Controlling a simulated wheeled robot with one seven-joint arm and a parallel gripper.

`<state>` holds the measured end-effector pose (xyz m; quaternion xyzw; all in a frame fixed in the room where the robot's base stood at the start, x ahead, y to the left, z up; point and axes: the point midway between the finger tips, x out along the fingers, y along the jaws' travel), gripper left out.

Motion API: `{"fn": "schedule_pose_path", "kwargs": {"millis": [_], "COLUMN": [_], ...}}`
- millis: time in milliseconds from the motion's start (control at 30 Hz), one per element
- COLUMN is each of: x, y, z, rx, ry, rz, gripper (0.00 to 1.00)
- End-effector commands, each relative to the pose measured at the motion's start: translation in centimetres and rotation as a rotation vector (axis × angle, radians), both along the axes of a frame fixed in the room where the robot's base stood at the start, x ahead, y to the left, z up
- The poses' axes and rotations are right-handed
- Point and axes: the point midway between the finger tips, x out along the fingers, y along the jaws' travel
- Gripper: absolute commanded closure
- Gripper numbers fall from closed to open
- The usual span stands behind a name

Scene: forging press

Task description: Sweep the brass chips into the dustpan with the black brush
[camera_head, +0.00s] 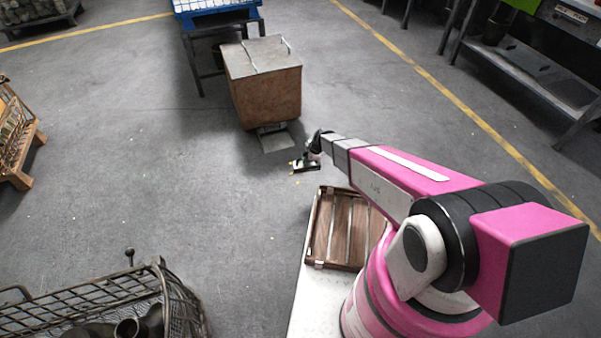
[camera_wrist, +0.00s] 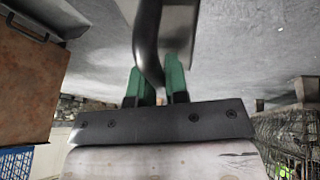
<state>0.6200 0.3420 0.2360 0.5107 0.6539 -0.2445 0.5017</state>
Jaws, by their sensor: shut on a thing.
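My gripper (camera_head: 314,155) is low over the floor at the end of the stretched arm. In the wrist view its green fingers (camera_wrist: 157,87) are shut on the curved dark handle of the black brush (camera_wrist: 160,121). In the head view the brush (camera_head: 306,167) is at floor level, though contact with the floor is unclear. A few tiny yellowish brass chips (camera_head: 297,183) show beside and just below the brush; others may be hidden. The grey dustpan (camera_head: 275,141) lies flat just up and left of the brush.
A rusty brown bin (camera_head: 266,90) with a grey lid stands right behind the dustpan. A wooden slatted crate (camera_head: 322,228) sits near my base. A wire basket (camera_head: 90,300) is at bottom left, and a metal bench (camera_head: 540,75) at upper right. Open floor lies left.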

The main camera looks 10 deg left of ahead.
Motion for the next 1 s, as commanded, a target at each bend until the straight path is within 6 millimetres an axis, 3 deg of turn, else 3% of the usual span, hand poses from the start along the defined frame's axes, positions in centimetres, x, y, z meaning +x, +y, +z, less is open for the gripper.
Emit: {"fn": "schedule_pose_path", "kwargs": {"millis": [33, 200, 1000], "x": [-0.6, -2.6, -3.3], "y": [0.8, 1.9, 2.3], "z": [-2.0, -5.5, -11.3], "rx": [0.000, 0.000, -0.001], "ry": [0.003, 0.000, -0.002], "rz": [0.043, 0.145, 0.178], "gripper": [1.00, 1.00, 1.00]}}
